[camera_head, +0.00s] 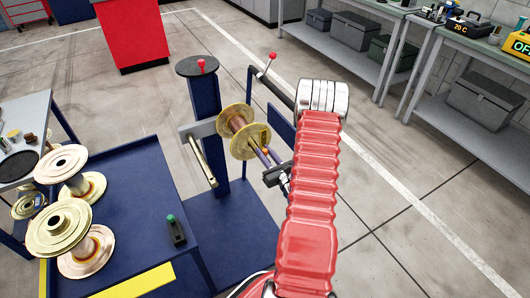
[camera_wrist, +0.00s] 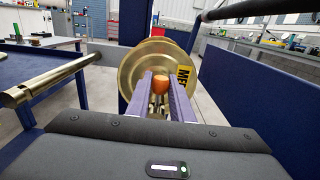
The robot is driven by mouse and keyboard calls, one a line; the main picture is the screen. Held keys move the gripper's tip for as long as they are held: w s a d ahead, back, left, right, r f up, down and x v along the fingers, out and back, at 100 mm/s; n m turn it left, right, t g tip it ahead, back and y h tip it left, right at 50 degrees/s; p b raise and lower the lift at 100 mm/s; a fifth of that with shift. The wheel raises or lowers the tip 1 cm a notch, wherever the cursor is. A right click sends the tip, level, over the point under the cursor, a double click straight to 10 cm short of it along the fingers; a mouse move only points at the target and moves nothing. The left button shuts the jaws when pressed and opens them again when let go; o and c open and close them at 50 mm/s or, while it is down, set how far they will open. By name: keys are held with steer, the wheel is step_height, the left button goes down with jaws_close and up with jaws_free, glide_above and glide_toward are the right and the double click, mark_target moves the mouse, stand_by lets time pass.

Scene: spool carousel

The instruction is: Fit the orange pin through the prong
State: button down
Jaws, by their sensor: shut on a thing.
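The orange pin (camera_wrist: 160,83) is between my gripper's fingertips (camera_wrist: 160,88) in the wrist view, with its rounded orange end showing. My gripper (camera_head: 264,152) is shut on it, in front of a gold-flanged spool (camera_head: 239,131) on the blue carousel post (camera_head: 205,105). The spool's round flange (camera_wrist: 133,78) fills the middle of the wrist view behind the pin. The prong that bears this spool is hidden behind the fingers and pin, so I cannot tell whether the pin is in its hole. A bare metal prong (camera_head: 203,162) sticks out left of the spool; it also shows in the wrist view (camera_wrist: 45,82).
A blue cart (camera_head: 145,215) at left carries two more spools (camera_head: 72,228). A black bar with a red-knobbed lever (camera_head: 271,57) and a blue panel (camera_head: 281,127) stand close to my gripper. Open floor lies at right, before the shelves.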

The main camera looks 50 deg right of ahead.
steer(key=shift+f, duration=1)
steer(key=c, duration=1.5)
jaws_free()
steer(key=shift+s, duration=0.1)
steer(key=v, duration=1.3)
steer(key=shift+s+a, duration=0.1)
steer(key=shift+s, duration=0.2)
